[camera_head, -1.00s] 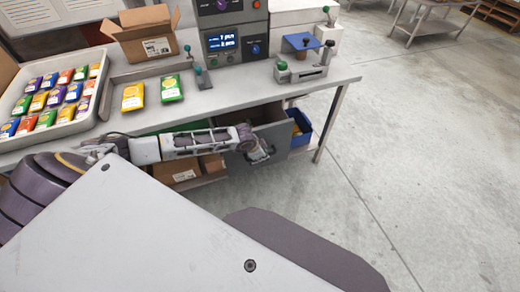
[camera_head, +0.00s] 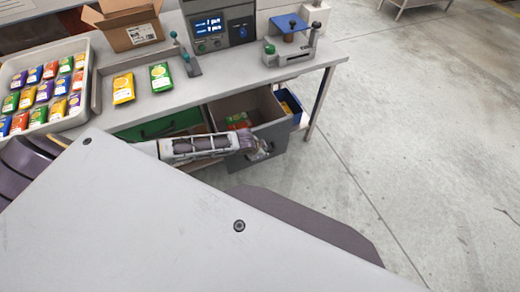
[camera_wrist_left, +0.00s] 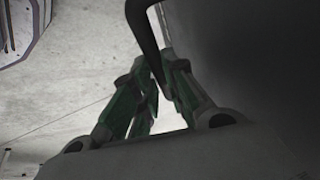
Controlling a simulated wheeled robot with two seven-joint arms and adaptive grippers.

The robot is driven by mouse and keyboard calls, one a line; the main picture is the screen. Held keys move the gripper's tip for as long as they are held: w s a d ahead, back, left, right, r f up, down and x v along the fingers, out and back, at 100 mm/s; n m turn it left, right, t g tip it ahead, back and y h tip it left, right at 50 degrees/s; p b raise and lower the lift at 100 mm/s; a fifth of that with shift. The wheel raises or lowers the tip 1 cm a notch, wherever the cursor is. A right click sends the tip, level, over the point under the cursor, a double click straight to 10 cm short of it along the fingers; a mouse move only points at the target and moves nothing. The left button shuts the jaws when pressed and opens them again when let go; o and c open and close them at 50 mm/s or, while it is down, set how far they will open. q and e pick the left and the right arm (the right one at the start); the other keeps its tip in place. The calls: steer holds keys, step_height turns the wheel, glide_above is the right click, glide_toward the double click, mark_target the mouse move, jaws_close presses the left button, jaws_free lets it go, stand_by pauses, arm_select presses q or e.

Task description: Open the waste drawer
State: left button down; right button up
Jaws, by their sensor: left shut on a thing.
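The waste drawer (camera_head: 281,139) is a grey drawer under the right part of the bench. It stands pulled out, and its inside shows from above, with a few coloured packets (camera_head: 238,120) at the bottom. My left gripper (camera_head: 265,152) is at the drawer's front face. In the left wrist view its green-padded fingers (camera_wrist_left: 158,82) are shut on the dark curved drawer handle (camera_wrist_left: 146,35), beside the grey front panel. The arm partly hides the handle in the head view. My right gripper is not in view.
The bench (camera_head: 215,92) carries a tray of packets (camera_head: 88,112), two loose packets, an open carton (camera_head: 125,30) and a weigher (camera_head: 222,25). A blue bin (camera_head: 289,104) stands right of the drawer, near the bench leg (camera_head: 319,103). The floor at right is clear.

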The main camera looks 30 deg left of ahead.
arm_select(q)
steer(key=shift+s, duration=0.1)
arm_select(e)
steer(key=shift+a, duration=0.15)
arm_select(q)
steer(key=c, duration=1.6)
jaws_free()
steer(key=shift+o, duration=0.7)
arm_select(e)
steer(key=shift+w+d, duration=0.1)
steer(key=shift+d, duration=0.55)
arm_select(q)
steer(key=shift+s+r, duration=0.15)
steer(key=shift+r, duration=0.25)
steer(key=v, duration=1.1)
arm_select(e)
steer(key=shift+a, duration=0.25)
